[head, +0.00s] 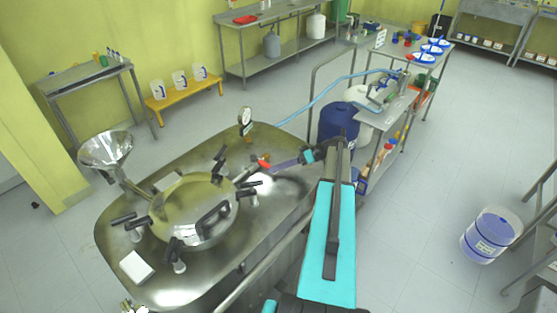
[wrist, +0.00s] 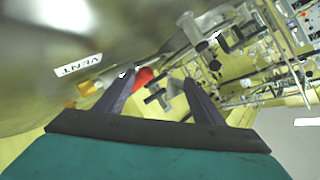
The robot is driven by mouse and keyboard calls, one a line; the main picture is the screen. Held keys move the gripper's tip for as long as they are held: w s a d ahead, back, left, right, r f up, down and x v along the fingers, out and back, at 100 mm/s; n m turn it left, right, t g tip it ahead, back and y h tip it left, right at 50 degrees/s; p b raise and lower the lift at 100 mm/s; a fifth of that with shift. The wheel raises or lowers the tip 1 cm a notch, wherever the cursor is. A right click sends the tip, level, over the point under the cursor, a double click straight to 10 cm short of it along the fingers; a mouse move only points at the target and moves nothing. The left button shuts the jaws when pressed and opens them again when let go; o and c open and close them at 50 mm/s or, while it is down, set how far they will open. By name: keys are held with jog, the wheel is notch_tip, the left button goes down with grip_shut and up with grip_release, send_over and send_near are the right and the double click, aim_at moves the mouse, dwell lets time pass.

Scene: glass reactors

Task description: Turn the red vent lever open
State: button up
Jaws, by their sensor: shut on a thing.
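The red vent lever (head: 263,163) is on top of the steel reactor (head: 290,140), to the right of its round lid. My gripper (head: 272,164) reaches in from the right with its fingertips at the lever. In the wrist view the lever's red end (wrist: 143,77) shows at the tip of the left finger, between the two fingers, and my gripper (wrist: 158,80) is shut on it. The finger partly hides the lever. A white VENT label (wrist: 78,65) and an orange-yellow fitting (wrist: 87,88) are to the left of it.
The clamped lid (head: 195,208) with black handles lies left of the lever. A pressure gauge (head: 245,116) stands behind it, and a steel funnel (head: 106,150) rises at the far left. A blue drum (head: 337,122) and a steel cart stand to the right.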

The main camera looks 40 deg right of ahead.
jog(key=o, duration=0.7)
jog(key=s+a+r+n+g+y, duration=0.1)
jog(key=s+a+g+y, duration=0.1)
jog(key=s+a, duration=0.2)
jog(key=shift+s+a+r+n+g+y, duration=0.15)
jog(key=shift+s+a+n+g+y, duration=0.2)
jog(key=shift+a, duration=0.2)
jog(key=shift+w+a+r, duration=0.1)
jog(key=shift+w+a, duration=0.05)
jog(key=c, duration=0.6)
jog(key=shift+s+a+r, duration=0.2)
jog(key=shift+r, duration=0.05)
jog(key=shift+c, duration=1.4)
jog(key=shift+d, duration=0.45)
jog(key=shift+w, duration=0.1)
